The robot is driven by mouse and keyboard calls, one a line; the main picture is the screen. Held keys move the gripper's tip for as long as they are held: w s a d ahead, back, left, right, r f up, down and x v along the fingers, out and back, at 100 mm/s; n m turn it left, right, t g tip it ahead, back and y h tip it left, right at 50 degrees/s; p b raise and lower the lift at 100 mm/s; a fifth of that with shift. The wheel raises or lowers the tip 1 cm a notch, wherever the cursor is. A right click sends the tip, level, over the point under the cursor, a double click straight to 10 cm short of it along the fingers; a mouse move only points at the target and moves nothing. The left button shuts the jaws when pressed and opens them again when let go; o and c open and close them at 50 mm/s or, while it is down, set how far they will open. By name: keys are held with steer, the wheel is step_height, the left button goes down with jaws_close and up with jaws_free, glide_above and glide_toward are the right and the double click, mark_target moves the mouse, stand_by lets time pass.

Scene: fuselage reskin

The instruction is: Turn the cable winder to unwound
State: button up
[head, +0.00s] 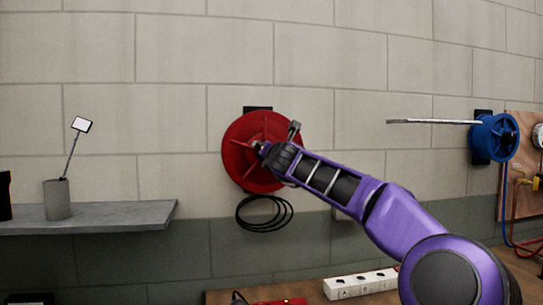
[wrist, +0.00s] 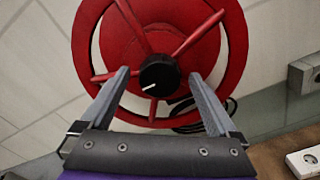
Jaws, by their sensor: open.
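The red wheel-shaped reel (head: 236,152) is mounted on the wall, with loops of black cable (head: 264,228) hanging below it; I take it to be the cable winder. In the wrist view the reel (wrist: 88,50) fills the upper middle, with spokes and a round black knob (wrist: 160,74) at its hub. A white mark on the knob points left and slightly down. My gripper (wrist: 159,88) is open, its two fingers apart on either side of the knob, with visible gaps. In the head view my gripper (head: 262,149) is at the reel's front, hiding part of its right side.
A blue reel (head: 492,138) with a long grey lever (head: 430,121) is on the wall at right, beside a wooden panel (head: 516,185). A grey shelf (head: 110,217) with a cup (head: 57,199) is at left. A white power strip (head: 360,284) lies below my arm.

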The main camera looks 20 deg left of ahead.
steer(key=b+v, duration=0.3)
steer(key=v, duration=1.4)
steer(key=shift+s, duration=0.2)
